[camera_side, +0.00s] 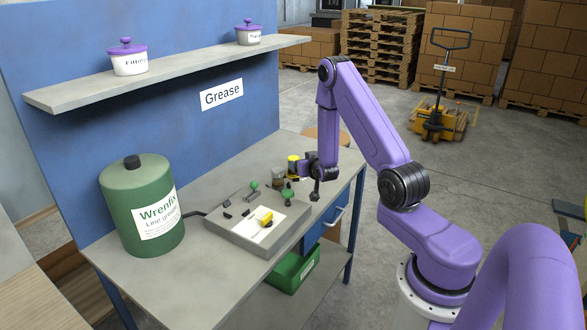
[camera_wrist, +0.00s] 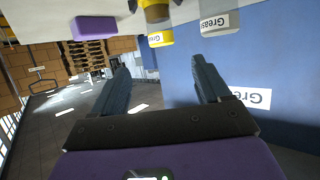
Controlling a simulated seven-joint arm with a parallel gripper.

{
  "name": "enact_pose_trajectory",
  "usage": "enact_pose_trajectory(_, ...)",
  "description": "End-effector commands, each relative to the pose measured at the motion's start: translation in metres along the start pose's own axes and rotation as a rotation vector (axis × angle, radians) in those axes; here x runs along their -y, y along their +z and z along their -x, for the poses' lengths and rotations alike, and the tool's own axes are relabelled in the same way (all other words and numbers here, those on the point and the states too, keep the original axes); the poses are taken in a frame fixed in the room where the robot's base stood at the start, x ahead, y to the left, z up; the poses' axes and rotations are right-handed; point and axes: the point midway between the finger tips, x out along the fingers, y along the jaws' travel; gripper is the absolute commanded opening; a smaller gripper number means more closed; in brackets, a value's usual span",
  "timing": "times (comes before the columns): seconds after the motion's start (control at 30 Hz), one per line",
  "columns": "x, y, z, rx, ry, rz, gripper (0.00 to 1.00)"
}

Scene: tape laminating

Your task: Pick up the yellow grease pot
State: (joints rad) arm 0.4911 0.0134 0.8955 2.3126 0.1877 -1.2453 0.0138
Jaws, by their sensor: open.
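The yellow grease pot (camera_side: 293,166) with a dark top stands towards the far right edge of the bench in the side view, close to the end of my arm. In the wrist view the yellow pot (camera_wrist: 157,28) shows at the top, cut off by the frame, with a white label. My gripper (camera_wrist: 161,64) is open and empty, with its two dark fingers spread apart. The pot appears beyond the fingertips and is not between them. In the side view my fingers are too small to make out clearly.
A grey pot (camera_wrist: 218,24) and a purple item (camera_wrist: 93,28) flank the yellow pot. A grey fixture board (camera_side: 243,237) with green knobs and a yellow piece lies nearer on the bench. A large green drum (camera_side: 133,225) stands left. A shelf (camera_side: 185,68) with purple-lidded pots is above.

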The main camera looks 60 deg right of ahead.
Motion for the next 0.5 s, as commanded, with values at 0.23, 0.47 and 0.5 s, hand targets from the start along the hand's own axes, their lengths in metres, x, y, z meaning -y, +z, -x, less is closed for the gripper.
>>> enact_pose_trajectory(0.23,0.000,0.000,-0.038,-0.001,0.000,0.000,0.76)
enact_pose_trajectory(0.47,0.000,0.001,-0.070,0.001,0.000,0.000,0.76)
enact_pose_trajectory(0.5,0.000,0.001,-0.075,0.000,0.000,0.000,0.76)
